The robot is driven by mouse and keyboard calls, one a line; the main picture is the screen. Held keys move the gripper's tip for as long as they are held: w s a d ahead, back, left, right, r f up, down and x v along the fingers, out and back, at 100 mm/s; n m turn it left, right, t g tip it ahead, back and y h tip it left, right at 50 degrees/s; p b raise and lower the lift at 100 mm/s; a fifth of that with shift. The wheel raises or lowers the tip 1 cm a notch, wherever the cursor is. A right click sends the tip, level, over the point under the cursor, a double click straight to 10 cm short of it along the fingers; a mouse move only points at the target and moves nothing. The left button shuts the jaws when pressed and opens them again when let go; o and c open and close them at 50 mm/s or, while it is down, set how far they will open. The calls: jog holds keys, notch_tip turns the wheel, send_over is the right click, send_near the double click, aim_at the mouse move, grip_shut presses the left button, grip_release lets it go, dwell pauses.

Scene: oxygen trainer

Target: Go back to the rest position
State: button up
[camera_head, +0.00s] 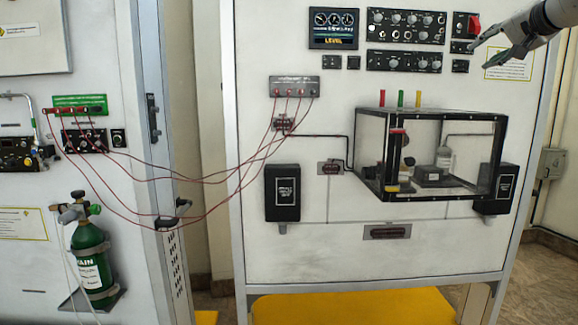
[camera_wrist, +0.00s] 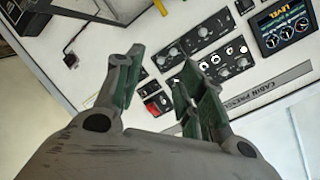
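My gripper (camera_head: 490,50) is at the upper right of the head view, in front of the right panel (camera_head: 300,235) near its top right corner. In the wrist view my gripper (camera_wrist: 160,75) has its two fingers spread apart with nothing between them. A red switch (camera_head: 466,25) is just left of the gripper in the head view. In the wrist view the red switch (camera_wrist: 153,108) shows between the fingers, beyond them. I cannot tell how far the fingertips are from the panel.
A clear black-framed box (camera_head: 430,116) juts out from the right panel below my gripper. Red cables (camera_head: 235,185) hang between the two panels. A green cylinder (camera_head: 92,262) stands on a bracket at left. A display (camera_head: 333,28) and knob rows (camera_head: 405,25) are left of the gripper.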

jog(key=s+a+f+n+g, duration=0.25)
jog(key=s+f, duration=0.25)
jog(key=f, duration=0.5)
jog(key=s+a+f+n+g, duration=0.1)
jog(key=s+f+g, duration=0.35)
jog(key=f, duration=0.55)
jog(key=s+a+f+n+g, duration=0.2)
jog(key=s+a+f+n, duration=0.1)
jog(key=s+f, duration=0.5)
jog(key=s+a+f+n+g, duration=0.2)
jog(key=s+a+f, duration=0.3)
jog(key=s+f, duration=0.3)
jog(key=shift+s+f+n+h, duration=0.35)
jog(key=shift+s+n, duration=0.4)
jog(key=shift+s, duration=0.45)
